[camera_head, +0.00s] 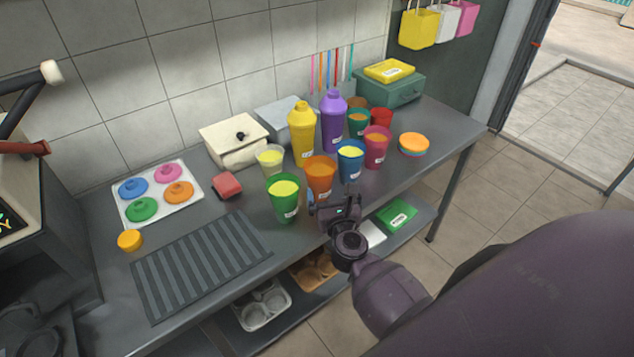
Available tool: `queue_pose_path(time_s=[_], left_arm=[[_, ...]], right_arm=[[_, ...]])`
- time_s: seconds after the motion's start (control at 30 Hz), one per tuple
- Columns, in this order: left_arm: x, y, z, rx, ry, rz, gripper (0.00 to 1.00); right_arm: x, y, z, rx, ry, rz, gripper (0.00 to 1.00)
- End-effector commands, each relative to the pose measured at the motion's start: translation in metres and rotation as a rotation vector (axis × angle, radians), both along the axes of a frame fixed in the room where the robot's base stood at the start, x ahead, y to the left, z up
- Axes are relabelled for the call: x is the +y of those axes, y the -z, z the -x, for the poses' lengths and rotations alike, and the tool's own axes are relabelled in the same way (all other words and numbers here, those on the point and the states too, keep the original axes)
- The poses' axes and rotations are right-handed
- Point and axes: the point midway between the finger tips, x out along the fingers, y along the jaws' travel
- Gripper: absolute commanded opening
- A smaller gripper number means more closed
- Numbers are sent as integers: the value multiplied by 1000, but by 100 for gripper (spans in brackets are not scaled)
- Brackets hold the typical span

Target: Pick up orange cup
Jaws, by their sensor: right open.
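The orange cup (319,174) stands upright on the grey table among other cups, with a white label on its front and orange contents at the rim. My right gripper (334,206) is just in front of it, toward the right of its lower part. The gripper is open and holds nothing that I can see. It hides some of the cup's lower right side, and I cannot tell whether it touches the cup. My left gripper is not in view.
A green cup (284,201) stands close on the left, a blue cup (350,164) close on the right. Yellow (302,134) and purple (333,120) shakers stand behind. A dark ridged mat (198,265) lies left. A lower shelf holds metal trays (264,306) and a green box (396,215).

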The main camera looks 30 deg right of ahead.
Motion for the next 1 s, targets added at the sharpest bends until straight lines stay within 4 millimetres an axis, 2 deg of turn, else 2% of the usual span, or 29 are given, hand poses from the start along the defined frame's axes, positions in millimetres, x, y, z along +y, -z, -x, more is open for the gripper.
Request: queue_pose_path(time_s=[0.2, 0.53, 0.83, 1.0], left_arm=[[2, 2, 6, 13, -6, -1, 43], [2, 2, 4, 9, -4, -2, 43], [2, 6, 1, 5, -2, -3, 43], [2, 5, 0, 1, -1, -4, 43]], right_arm=[[-11, -1, -31, -2, -2, 5, 100], [-19, 1, -53, -2, -3, 6, 100], [-31, 7, -89, -1, -2, 7, 100], [-33, 8, -95, 0, -2, 5, 100]])
